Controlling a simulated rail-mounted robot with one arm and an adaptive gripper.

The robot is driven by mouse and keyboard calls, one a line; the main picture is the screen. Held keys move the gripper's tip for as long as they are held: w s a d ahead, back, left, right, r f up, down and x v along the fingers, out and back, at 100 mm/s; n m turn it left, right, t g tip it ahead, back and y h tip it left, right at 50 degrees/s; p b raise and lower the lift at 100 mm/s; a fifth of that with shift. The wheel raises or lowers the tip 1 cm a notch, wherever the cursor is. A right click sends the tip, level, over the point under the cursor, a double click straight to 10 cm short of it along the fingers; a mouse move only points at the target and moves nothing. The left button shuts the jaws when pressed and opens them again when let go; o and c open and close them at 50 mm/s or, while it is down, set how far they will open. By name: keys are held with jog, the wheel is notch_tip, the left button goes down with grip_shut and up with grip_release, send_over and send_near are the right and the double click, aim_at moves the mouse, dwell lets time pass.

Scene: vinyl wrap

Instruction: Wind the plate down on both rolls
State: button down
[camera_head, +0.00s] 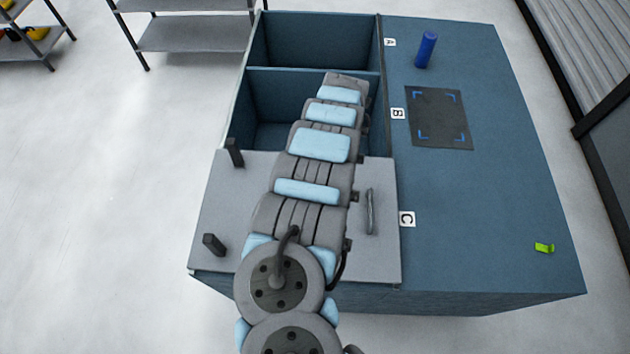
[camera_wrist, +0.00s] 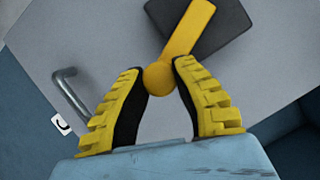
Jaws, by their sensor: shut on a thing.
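My gripper (camera_wrist: 158,70) shows in the wrist view, its yellow, black-padded fingers closed on the round end of a yellow crank (camera_wrist: 186,32). The crank's arm runs up and right over a dark block (camera_wrist: 222,22) on the grey plate (camera_wrist: 90,40). In the head view the plate (camera_head: 228,195) covers the near part of the blue bench, beside label C. My arm lies across it and hides the gripper and crank there. I see no rolls; whatever lies under the plate is hidden.
Dark posts (camera_head: 213,244) stand at the plate's left edge, and a bar handle (camera_head: 369,211) at its right. Open bins (camera_head: 315,42) lie beyond. A blue cylinder (camera_head: 426,50), a dark mat (camera_head: 438,117) and a green item (camera_head: 544,248) sit on the bench's right side.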

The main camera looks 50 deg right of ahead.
jog(key=shift+a, duration=0.15)
jog(key=c, duration=0.8)
grip_release()
jog(key=shift+s+a+f, duration=0.1)
jog(key=shift+s+a, duration=0.05)
jog(key=shift+o, duration=0.2)
jog(key=shift+d+r, duration=0.25)
jog(key=shift+r, duration=0.15)
jog(key=v, duration=1.1)
jog(key=shift+r, duration=0.1)
